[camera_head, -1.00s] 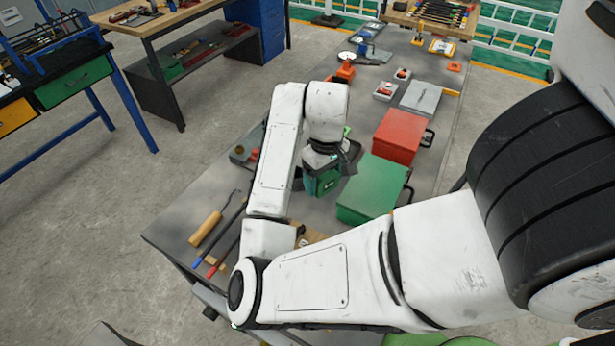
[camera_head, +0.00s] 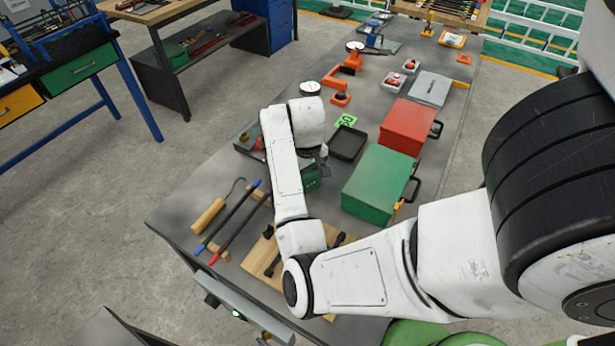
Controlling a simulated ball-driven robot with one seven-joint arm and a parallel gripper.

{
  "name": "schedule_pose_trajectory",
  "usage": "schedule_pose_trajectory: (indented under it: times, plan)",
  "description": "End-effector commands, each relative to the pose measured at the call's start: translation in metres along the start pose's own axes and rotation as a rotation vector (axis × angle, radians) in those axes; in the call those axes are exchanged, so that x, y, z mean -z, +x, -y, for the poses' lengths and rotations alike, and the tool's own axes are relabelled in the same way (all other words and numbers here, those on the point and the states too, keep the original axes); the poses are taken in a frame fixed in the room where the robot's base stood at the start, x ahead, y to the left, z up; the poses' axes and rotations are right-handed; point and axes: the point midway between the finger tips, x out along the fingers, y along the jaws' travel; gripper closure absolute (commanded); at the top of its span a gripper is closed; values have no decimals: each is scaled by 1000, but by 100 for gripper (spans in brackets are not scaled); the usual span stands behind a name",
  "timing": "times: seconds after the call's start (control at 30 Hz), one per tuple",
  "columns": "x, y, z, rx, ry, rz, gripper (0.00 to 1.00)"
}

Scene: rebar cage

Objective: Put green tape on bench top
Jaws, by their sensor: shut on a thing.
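The green tape (camera_head: 312,180) shows as a dark green block with a pale mark, partly hidden behind my white forearm. It is at the end of my arm, low over the bench top (camera_head: 185,200), left of the green box. My gripper (camera_head: 318,160) is shut on it; the fingers are mostly hidden by my wrist. I cannot tell whether the tape touches the bench.
A green box (camera_head: 378,185) and a red box (camera_head: 407,126) stand to the right. A black tray (camera_head: 347,144) and a bright green tag (camera_head: 346,120) lie behind. A wooden-handled hook (camera_head: 208,215), rods and a wooden board (camera_head: 258,260) lie in front.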

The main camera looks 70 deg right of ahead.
Motion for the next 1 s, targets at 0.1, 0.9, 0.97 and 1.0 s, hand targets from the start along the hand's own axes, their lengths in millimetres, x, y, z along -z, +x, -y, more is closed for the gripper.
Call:
schedule_pose_trajectory:
  times: [0.1, 0.9, 0.97, 1.0]
  plan:
    - [0, 2, 0, -1, 1, -2, 70]
    - [0, 4, 0, -1, 1, -2, 0]
    - [0, 0, 0, 0, 1, -2, 0]
    - [0, -2, 0, 0, 1, -2, 0]
